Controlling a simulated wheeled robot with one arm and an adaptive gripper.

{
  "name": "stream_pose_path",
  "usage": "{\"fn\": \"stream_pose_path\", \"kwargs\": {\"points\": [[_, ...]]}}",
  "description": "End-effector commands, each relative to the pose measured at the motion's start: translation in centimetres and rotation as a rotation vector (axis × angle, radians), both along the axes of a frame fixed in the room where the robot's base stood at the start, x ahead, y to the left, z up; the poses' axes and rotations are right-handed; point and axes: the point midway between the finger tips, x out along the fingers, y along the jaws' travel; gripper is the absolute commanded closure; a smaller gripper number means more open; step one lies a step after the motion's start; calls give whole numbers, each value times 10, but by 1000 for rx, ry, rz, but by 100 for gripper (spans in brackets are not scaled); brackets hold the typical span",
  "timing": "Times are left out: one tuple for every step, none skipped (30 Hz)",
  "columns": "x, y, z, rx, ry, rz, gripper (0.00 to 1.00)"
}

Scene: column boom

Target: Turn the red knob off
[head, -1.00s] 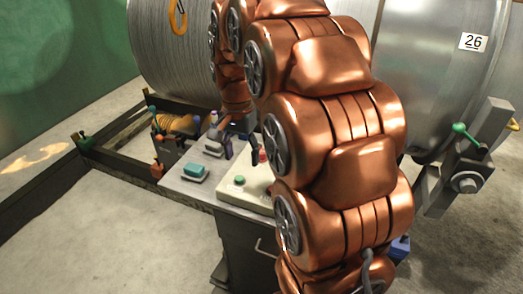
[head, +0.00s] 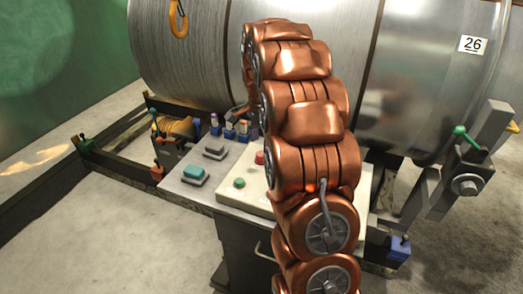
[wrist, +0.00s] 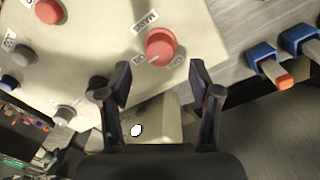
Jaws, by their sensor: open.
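The red knob (wrist: 161,44) sits on a cream control panel in the wrist view, at upper middle. Small labels stand around it, including ones that look like ON at its lower left and OFF at its lower right. A pale mark shows on the knob's lower left edge, on the side of the ON label. My gripper (wrist: 160,72) is open, with its two fingers apart just below the knob in the picture and nothing between them. Contact with the knob cannot be seen. In the head view my arm hides the gripper and part of the panel.
Another red control (wrist: 48,11) and dark knobs (wrist: 24,54) lie left on the panel. Blue-bodied clips (wrist: 262,53) stand to the right.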

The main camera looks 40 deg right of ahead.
Motion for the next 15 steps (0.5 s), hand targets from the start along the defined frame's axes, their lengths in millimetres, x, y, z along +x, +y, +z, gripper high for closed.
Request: {"fn": "stream_pose_path", "kwargs": {"points": [[0,0,-5,0,1,0,37],[0,0,-9,0,1,0,37],[-1,0,-15,1,3,1,37],[-2,1,-19,1,4,1,37],[-2,1,-22,1,4,1,37],[-2,1,-28,1,3,1,37],[-1,1,-31,1,3,1,37],[-2,1,-34,1,3,1,37],[-2,1,-37,1,3,1,37],[-2,1,-39,1,3,1,37],[-2,1,-41,1,2,2,37],[-1,1,-43,0,1,2,37],[-1,0,-44,0,0,2,37],[-1,0,-45,-1,0,2,37],[-1,0,-45,-1,-1,2,37]]}}
